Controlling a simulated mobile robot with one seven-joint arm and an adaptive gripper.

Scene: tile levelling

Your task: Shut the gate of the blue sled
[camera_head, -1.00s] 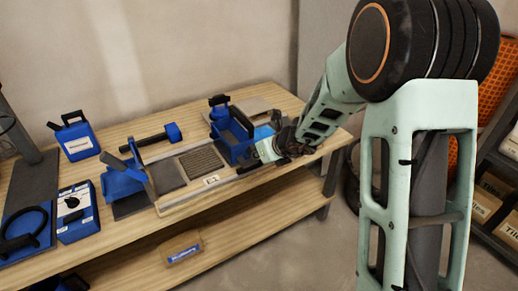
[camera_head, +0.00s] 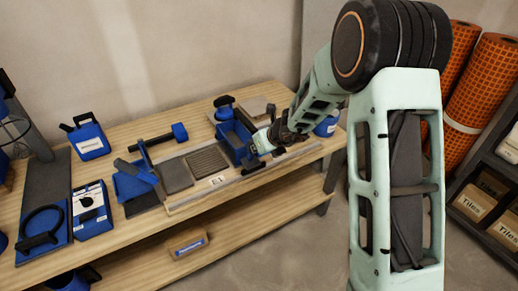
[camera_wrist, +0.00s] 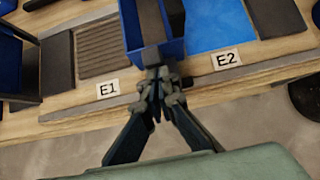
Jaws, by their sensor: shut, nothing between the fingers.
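The blue sled (camera_head: 236,141) stands on the rail board toward the right end of the bench. In the wrist view its blue walls (camera_wrist: 131,28) enclose a dark bar, and a dark grey piece (camera_wrist: 152,55) shows at its near end. I cannot tell for certain which part is the gate, or how far it is closed. My gripper (camera_head: 256,146) is at the near right side of the sled. In the wrist view my gripper (camera_wrist: 160,80) is shut and empty, its fingertips close against the sled's near end. Whether they touch cannot be told.
A second blue device with a dark raised panel (camera_head: 133,183) stands left on the bench. A ribbed grey tile (camera_head: 207,161) lies between. Labels E1 (camera_wrist: 108,89) and E2 (camera_wrist: 227,60) mark the board's edge. A blue container (camera_head: 327,125) stands behind my arm.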

